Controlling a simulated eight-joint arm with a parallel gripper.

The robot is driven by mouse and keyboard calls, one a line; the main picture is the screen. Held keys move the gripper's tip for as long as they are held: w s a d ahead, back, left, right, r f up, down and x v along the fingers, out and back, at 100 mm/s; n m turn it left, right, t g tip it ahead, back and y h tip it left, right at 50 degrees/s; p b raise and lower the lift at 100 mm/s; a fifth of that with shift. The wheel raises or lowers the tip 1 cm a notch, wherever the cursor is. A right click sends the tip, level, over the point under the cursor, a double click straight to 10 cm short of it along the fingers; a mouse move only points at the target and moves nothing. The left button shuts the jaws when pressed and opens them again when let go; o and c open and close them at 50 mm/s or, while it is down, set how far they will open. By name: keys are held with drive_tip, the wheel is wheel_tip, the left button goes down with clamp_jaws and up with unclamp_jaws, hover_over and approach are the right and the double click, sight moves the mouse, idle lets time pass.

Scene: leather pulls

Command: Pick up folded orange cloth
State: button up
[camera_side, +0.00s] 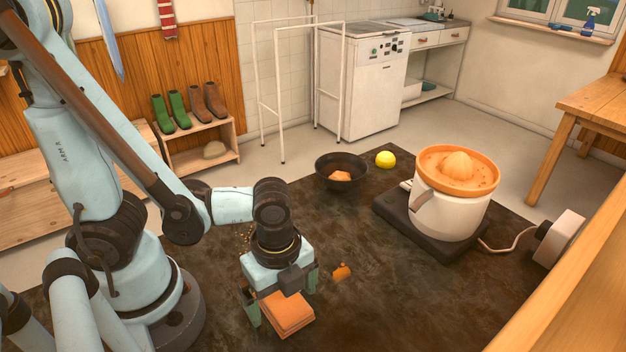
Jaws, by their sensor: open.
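The folded orange cloth (289,314) lies on the dark worktop, a flat layered square. My gripper (283,309) points down right over the cloth, its greenish fingers apart. One finger is left of the cloth and the other at its far right side. The gripper is open. The palm hides the back part of the cloth, and I cannot tell whether the fingers touch it.
A small orange piece (342,271) lies close right of my gripper. Farther back are a dark bowl (329,164) with an orange item, a yellow ball-like item (385,159) and a large citrus juicer (447,212) on a dark base. The worktop's front right is clear.

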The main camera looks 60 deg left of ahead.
sight(280, 300)
drive_tip(key=c, duration=1.1)
drive_tip(key=shift+c, duration=0.2)
drive_tip(key=shift+r, duration=0.1)
drive_tip(key=shift+r, duration=0.15)
drive_tip(key=shift+c, duration=0.7)
drive_tip(key=shift+r, duration=1.1)
drive_tip(key=shift+s+d+r, duration=0.15)
drive_tip(key=shift+s+r, duration=0.1)
drive_tip(key=shift+r, duration=0.6)
drive_tip(key=s+d+r, duration=0.2)
drive_tip(key=s, duration=0.1)
drive_tip(key=s+d+r, duration=0.2)
drive_tip(key=s, duration=0.1)
drive_tip(key=s+d+r, duration=0.2)
drive_tip(key=s, duration=0.1)
drive_tip(key=shift+s+r, duration=0.15)
drive_tip(key=shift+r, duration=0.15)
